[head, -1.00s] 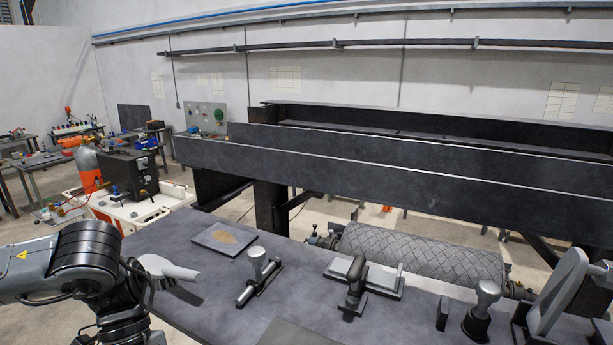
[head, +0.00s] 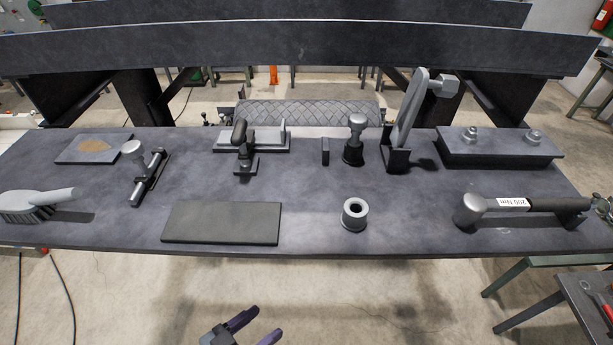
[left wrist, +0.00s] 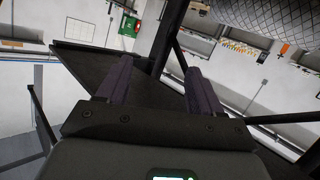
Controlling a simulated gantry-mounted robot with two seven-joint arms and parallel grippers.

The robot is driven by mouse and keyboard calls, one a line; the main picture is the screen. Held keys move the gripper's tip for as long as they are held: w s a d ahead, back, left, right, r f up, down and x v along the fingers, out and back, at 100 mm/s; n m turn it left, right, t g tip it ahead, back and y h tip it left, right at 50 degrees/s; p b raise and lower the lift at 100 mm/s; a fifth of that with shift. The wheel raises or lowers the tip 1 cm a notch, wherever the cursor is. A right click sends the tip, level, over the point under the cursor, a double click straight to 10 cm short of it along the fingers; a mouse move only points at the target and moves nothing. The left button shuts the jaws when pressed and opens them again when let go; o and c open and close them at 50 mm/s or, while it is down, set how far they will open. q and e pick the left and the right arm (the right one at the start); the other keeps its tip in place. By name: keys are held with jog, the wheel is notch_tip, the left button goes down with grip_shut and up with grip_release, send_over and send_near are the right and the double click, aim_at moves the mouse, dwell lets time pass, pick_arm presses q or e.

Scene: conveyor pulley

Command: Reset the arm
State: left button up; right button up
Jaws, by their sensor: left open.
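My left gripper (head: 268,320) is low in front of the workbench (head: 320,225), below its front edge. Its two purple fingers are apart with nothing between them. In the left wrist view the same open fingers (left wrist: 161,64) point toward a dark slab and legs, and the picture is tilted. My right gripper is in neither view now. Most of my left arm is outside the head view.
On the bench are a brush (head: 28,205), a dark flat plate (head: 222,222), a ring (head: 354,213), a torque wrench (head: 515,204) and an upright tool (head: 408,115). A patterned roller (head: 305,112) lies behind. Floor in front is open; a side table (head: 590,305) stands right.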

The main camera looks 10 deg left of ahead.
pick_arm(q)
jog(key=s+a+f+n+g+y, duration=0.4)
jog(key=s+a+f+g+y, duration=0.3)
jog(key=s+a+f+y, duration=0.1)
jog(key=shift+a+f+y, duration=0.55)
jog(key=shift+a+y, duration=0.05)
jog(key=shift+a, duration=0.35)
